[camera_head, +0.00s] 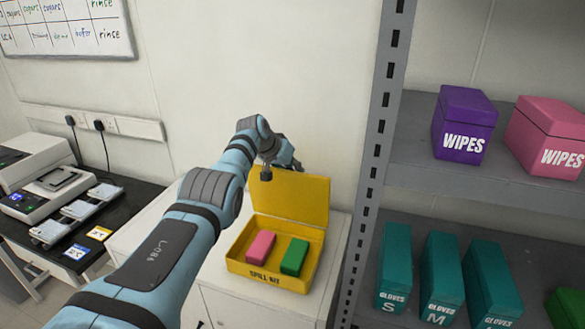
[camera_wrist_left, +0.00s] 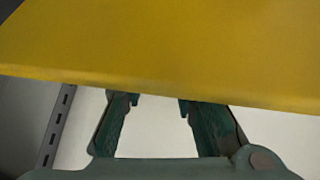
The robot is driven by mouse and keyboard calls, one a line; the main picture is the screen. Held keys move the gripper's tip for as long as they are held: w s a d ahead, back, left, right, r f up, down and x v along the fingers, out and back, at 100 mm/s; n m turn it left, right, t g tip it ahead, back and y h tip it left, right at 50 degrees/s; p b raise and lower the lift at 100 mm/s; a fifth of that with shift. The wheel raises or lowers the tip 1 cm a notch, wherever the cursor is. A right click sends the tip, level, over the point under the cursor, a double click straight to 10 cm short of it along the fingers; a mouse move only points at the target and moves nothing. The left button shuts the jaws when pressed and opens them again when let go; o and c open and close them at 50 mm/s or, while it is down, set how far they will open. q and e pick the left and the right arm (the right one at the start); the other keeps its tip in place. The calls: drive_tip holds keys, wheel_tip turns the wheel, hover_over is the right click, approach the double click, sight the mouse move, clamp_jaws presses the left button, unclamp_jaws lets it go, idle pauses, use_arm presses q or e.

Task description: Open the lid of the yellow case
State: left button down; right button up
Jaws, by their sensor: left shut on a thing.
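The yellow case (camera_head: 238,268), marked SPILL KIT, sits on a white cabinet. Its lid (camera_head: 305,196) stands raised, roughly upright, at the back of the case. A pink block (camera_head: 261,246) and a green block (camera_head: 294,256) lie inside. My left gripper (camera_head: 272,168) is at the top left edge of the lid and shut on it; the arm hides part of the grip. In the left wrist view the lid (camera_wrist_left: 180,50) fills the upper part, and its edge crosses at the fingertips of my left gripper (camera_wrist_left: 158,103). My right gripper is in neither view.
A grey shelf post (camera_head: 370,165) stands close to the right of the case. The shelves hold a purple wipes box (camera_head: 463,125), a pink wipes box (camera_head: 548,137) and teal glove boxes (camera_head: 440,275). Lab devices (camera_head: 35,180) stand on a dark bench at left. A wall is behind the lid.

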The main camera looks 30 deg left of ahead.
use_arm(q)
drive_tip(key=shift+s+d+f, duration=0.1)
drive_tip(key=shift+s+f, duration=0.1)
drive_tip(key=shift+f, duration=0.35)
drive_tip(key=c, duration=1.4)
unclamp_jaws()
drive_tip(key=shift+w, duration=0.15)
drive_tip(key=shift+o, duration=0.8)
drive_tip(key=shift+w+a+f, duration=0.15)
drive_tip(key=shift+w+a, duration=0.1)
drive_tip(key=shift+w, duration=0.15)
drive_tip(key=shift+v, duration=1.05)
drive_tip(key=v, duration=1)
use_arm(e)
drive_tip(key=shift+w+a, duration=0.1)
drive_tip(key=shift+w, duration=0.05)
use_arm(q)
drive_tip(key=shift+w+a, duration=0.1)
drive_tip(key=shift+w, duration=0.1)
